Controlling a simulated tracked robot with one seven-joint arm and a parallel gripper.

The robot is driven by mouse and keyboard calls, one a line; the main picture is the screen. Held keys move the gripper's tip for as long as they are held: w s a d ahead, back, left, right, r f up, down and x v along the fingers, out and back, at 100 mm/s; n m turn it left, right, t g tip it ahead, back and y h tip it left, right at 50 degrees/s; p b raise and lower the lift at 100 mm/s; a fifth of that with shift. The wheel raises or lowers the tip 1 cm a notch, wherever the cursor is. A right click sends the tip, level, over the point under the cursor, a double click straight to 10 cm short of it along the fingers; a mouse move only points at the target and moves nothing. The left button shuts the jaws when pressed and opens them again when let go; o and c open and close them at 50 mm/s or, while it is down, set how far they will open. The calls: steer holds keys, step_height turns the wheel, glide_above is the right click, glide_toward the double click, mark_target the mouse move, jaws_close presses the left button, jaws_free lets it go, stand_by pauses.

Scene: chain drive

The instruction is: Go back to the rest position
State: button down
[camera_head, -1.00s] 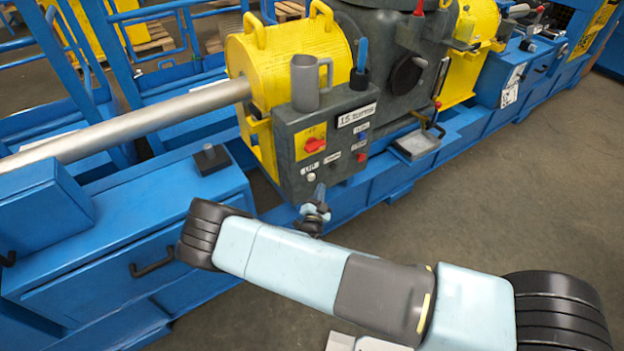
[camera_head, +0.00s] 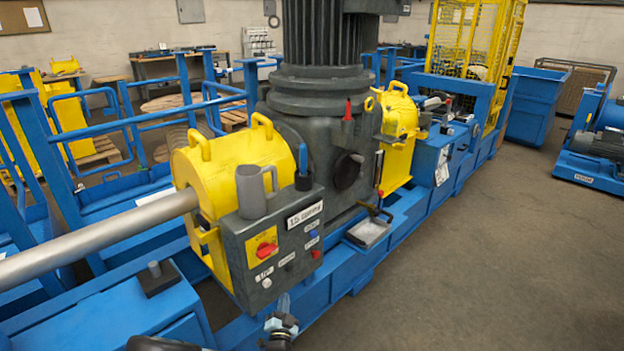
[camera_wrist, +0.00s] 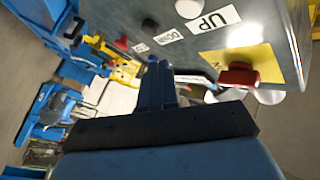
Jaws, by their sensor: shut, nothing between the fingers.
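My gripper (camera_head: 284,302) shows at the bottom of the head view, just in front of the lower edge of a grey control box (camera_head: 235,245). In the wrist view, my gripper (camera_wrist: 155,68) is shut and empty, its fingers pointing toward the box's face. That face carries labels UP (camera_wrist: 214,20) and DOWN, small buttons, and a red switch (camera_wrist: 238,74) on a yellow plate. The fingers look apart from the box, though the gap is hard to judge. Most of my arm is outside the head view.
A grey mug (camera_head: 254,195) and a blue-handled tool (camera_head: 303,165) stand on the box. A yellow housing (camera_head: 205,160) with a steel shaft (camera_head: 100,238) is behind it. A small tray (camera_head: 368,232) sits to the right.

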steer(key=w+d+r+m+g+h, duration=0.3)
steer(key=d+r+m+h, duration=0.3)
steer(key=r+m, duration=0.35)
steer(key=w+d+r+m+g+h, duration=0.25)
steer(key=d+r+m+h, duration=0.35)
steer(key=r+m, duration=0.3)
steer(key=s+d+r+m+g, duration=0.2)
steer(key=d+r+m+g, duration=0.3)
steer(key=d+r+m, duration=0.3)
steer(key=s+d+r+m+g, duration=0.2)
steer(key=d+r+m+g, duration=0.45)
steer(key=m, duration=0.45)
steer(key=s+d+r+m+g+y, duration=0.1)
steer(key=s+d+r+m+y, duration=0.2)
steer(key=s+d+r+m, duration=0.4)
steer(key=s+d+r+m+g+y, duration=0.1)
steer(key=s+d+r+m+y, duration=0.3)
steer(key=r+m, duration=0.4)
steer(key=s+r+m+t+y, duration=0.2)
steer(key=s+r+m, duration=0.3)
steer(key=s+m, duration=0.1)
steer(key=s+d+r+m+t+y, duration=0.1)
steer(key=s+r+m+t+y, duration=0.1)
steer(key=s+m, duration=0.4)
steer(key=shift+s+r+m+t, duration=0.35)
steer(key=shift+s+r+t, duration=0.15)
steer(key=shift+s+r, duration=0.75)
steer(key=shift+w+r, duration=0.1)
steer(key=shift+w, duration=0.05)
